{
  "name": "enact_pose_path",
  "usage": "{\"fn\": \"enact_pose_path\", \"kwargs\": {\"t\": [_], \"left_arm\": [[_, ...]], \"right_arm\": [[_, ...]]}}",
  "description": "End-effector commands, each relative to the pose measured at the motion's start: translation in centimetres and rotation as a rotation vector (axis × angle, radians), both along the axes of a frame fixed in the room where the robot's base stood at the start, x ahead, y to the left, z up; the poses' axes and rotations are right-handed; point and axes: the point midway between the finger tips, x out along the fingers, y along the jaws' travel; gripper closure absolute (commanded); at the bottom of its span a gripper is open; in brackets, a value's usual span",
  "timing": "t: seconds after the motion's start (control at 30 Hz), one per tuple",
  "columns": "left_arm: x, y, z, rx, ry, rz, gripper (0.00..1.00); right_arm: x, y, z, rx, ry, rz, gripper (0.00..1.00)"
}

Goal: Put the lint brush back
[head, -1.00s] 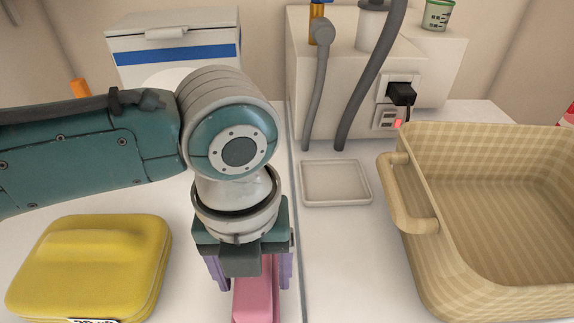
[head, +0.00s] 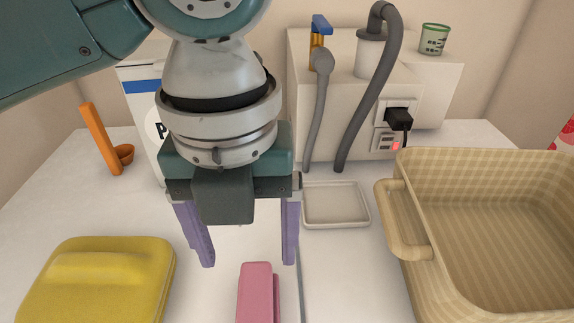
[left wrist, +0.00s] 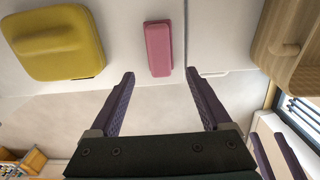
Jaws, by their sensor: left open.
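The pink lint brush (head: 256,292) lies on the white counter at the bottom middle of the head view, left of the counter seam. In the left wrist view the pink brush (left wrist: 158,48) shows whole, lying flat, beyond the fingertips. My left gripper (head: 249,264) is open and empty above the counter, its purple fingers spread wide and apart from the brush. The fingers also frame the lower middle of the left wrist view (left wrist: 160,74). Purple fingers at the lower right of the left wrist view seem to be my right gripper (left wrist: 277,140); its opening is unclear.
A shallow pale tray (head: 336,205) lies empty right of the seam. A woven basket (head: 425,285) stands at the right, a yellow case (head: 95,285) at the left. An orange scoop (head: 100,138) and a grey-hosed machine (head: 340,110) stand behind.

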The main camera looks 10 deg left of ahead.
Motion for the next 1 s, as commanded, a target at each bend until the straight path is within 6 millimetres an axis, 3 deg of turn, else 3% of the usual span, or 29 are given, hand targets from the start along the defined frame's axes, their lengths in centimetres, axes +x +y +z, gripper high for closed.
{"fn": "enact_pose_path", "kwargs": {"t": [0.2,0.33,0.47,0.57,0.67,0.8,0.9,1.0], "left_arm": [[-0.2,-0.1,0.6,-0.006,-0.001,0.011,0.18],[-1.5,-1.8,-0.2,-0.081,-0.002,0.162,0.18],[-3.8,-4.3,-1.0,-0.239,0.012,0.563,0.18],[-5.2,-4.5,-1.3,-0.353,0.044,1.009,0.18],[-6.4,-2.7,-1.8,-0.420,0.078,1.488,0.18],[-8.7,2.4,-2.6,-0.441,0.062,2.093,0.18],[-10.4,5.9,-2.9,-0.434,0.010,2.398,0.18],[-11.7,8.3,-2.9,-0.428,-0.043,2.580,0.18]], "right_arm": [[0.0,0.0,0.1,0.001,0.000,-0.001,0.36],[0.0,0.0,0.1,0.001,0.000,-0.001,0.36],[0.0,0.0,0.1,0.001,0.000,-0.001,0.36],[0.0,0.0,0.1,0.001,0.000,-0.001,0.36],[0.0,0.0,0.1,0.001,0.000,-0.001,0.36],[0.0,0.0,0.1,0.001,0.000,-0.001,0.36],[0.0,0.0,0.1,0.001,0.000,-0.001,0.36],[0.0,0.0,0.1,0.001,0.000,-0.001,0.36]]}}
